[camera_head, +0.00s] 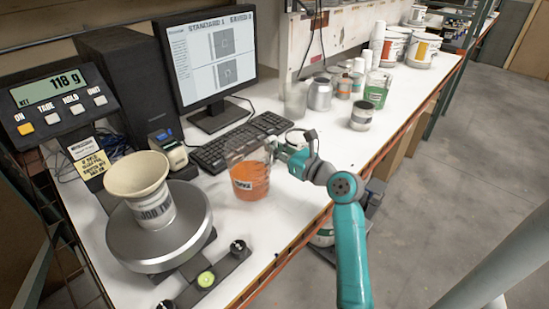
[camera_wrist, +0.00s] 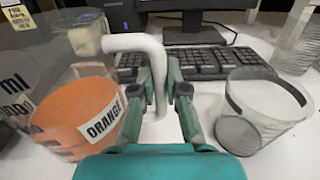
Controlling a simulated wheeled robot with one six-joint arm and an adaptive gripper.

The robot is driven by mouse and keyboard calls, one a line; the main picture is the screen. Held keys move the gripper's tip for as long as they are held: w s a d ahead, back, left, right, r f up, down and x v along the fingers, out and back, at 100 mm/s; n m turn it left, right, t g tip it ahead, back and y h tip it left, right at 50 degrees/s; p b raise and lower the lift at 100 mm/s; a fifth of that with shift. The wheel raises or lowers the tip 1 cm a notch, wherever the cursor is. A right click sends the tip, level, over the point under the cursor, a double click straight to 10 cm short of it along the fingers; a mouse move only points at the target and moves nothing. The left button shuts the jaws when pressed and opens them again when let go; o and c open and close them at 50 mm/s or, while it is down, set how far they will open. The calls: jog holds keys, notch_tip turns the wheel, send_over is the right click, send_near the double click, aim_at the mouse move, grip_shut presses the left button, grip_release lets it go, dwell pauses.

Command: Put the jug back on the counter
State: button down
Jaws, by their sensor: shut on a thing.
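The jug (camera_head: 249,182) is clear with orange liquid low inside; it is upright at the counter, in front of the keyboard and right of the scale. In the wrist view the jug (camera_wrist: 84,118) is on the left, with an ORANGE label and a pale handle (camera_wrist: 157,72). My gripper (camera_head: 279,156) is shut on that handle; in the wrist view its fingers (camera_wrist: 161,92) are either side of it. I cannot tell if the jug's base touches the counter (camera_head: 262,222).
A scale (camera_head: 160,232) reading 118 g bears a can with a funnel (camera_head: 140,180). The keyboard (camera_head: 235,140) and monitor (camera_head: 215,60) are behind. A clear cup (camera_wrist: 262,112) stands right of my fingers. Jars and a green jug (camera_head: 377,90) stand further right.

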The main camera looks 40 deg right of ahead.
aim_at(276, 158)
jog(key=shift+f, duration=1.75)
jog(key=c, duration=1.2)
grip_release()
jog(key=s, duration=1.2)
jog(key=shift+d, duration=0.15)
